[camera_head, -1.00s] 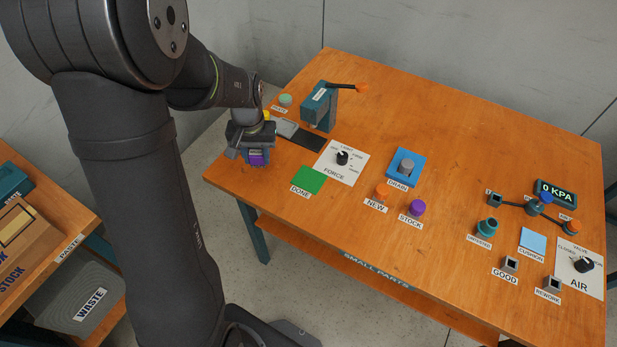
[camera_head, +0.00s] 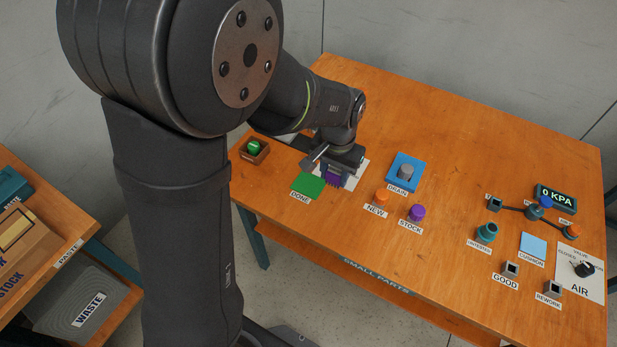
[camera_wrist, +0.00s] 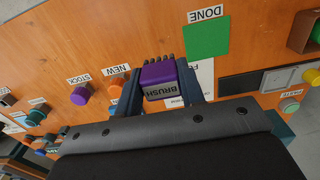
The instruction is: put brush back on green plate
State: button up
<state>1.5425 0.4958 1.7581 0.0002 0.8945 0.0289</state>
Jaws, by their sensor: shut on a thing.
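My gripper (camera_head: 334,172) is shut on the brush (camera_head: 333,180), a purple block labelled BRUSH with dark bristles. The brush also shows between the fingers in the wrist view (camera_wrist: 159,80), bristles pointing away from the camera. The green plate (camera_head: 308,186), a flat square by the DONE label, lies just left of the held brush in the head view. In the wrist view the bare green plate (camera_wrist: 208,36) is beyond and right of the brush. The exact height of the brush above the table cannot be told.
A wooden box (camera_head: 262,156) with a green-topped item stands left of the plate. The orange NEW knob (camera_head: 380,198), purple STOCK knob (camera_head: 417,213) and blue DRAIN pad (camera_head: 399,182) are to the right. The FORCE card is mostly hidden by my gripper. Bare table lies in front of NEW.

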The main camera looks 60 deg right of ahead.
jog(key=w+d+f, duration=0.1)
jog(key=w, duration=0.1)
jog(key=w+f, duration=0.2)
jog(key=w, duration=0.1)
jog(key=w+d+f, duration=0.1)
jog(key=w+f, duration=0.1)
jog(key=w, duration=0.1)
jog(key=shift+w+d+f, duration=0.2)
jog(key=shift+w+d, duration=0.05)
jog(key=shift+d, duration=0.05)
jog(key=shift+f, duration=2)
jog(key=o, duration=1.2)
jog(key=shift+f, duration=0.15)
notch_tip(320, 180, up, 12)
jog(key=shift+r, duration=0.2)
